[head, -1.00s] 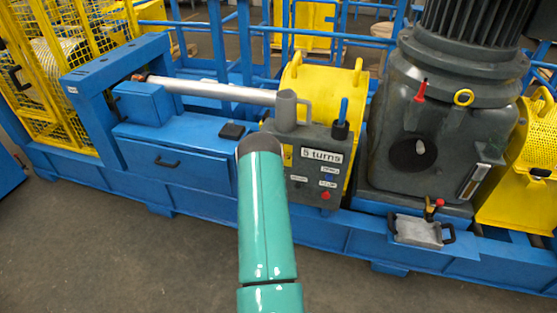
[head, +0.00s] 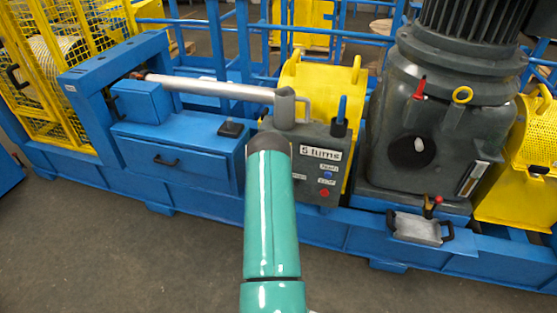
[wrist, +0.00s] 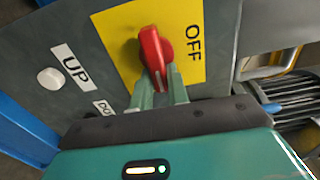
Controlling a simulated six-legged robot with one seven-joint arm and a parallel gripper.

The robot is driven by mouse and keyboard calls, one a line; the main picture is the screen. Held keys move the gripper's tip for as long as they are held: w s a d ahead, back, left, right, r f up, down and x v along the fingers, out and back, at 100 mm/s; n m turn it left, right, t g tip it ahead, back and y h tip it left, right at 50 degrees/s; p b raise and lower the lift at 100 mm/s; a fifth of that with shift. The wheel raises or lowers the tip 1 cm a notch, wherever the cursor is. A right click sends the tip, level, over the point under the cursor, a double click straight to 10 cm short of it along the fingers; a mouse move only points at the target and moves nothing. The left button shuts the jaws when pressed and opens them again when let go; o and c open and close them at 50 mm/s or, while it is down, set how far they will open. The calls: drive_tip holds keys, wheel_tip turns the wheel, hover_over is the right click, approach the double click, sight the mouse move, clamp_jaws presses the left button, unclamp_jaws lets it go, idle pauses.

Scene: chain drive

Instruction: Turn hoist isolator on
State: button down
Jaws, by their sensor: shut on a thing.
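The red isolator knob (wrist: 153,50) sits on a yellow plate (wrist: 115,30) in the wrist view. The word OFF shows on the plate to the right of the knob. My gripper (wrist: 159,88) is shut on the lower end of the knob, one finger on each side. The knob's handle lies nearly upright in that picture, leaning slightly. No ON mark is visible there. In the head view my teal arm reaches to the grey control box (head: 338,172) and hides my gripper and the knob.
Beside the plate are a white button (wrist: 50,78) and an UP label (wrist: 71,65). A grey motor housing (head: 415,130) stands to the right, a blue bench (head: 185,165) to the left.

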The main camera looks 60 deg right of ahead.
drive_tip(key=c, duration=1.4)
unclamp_jaws()
drive_tip(key=shift+o, duration=0.2)
drive_tip(key=shift+a, duration=0.1)
drive_tip(key=s+a, duration=0.2)
drive_tip(key=a, duration=1.1)
drive_tip(key=shift+a, duration=0.3)
drive_tip(key=shift+s, duration=0.1)
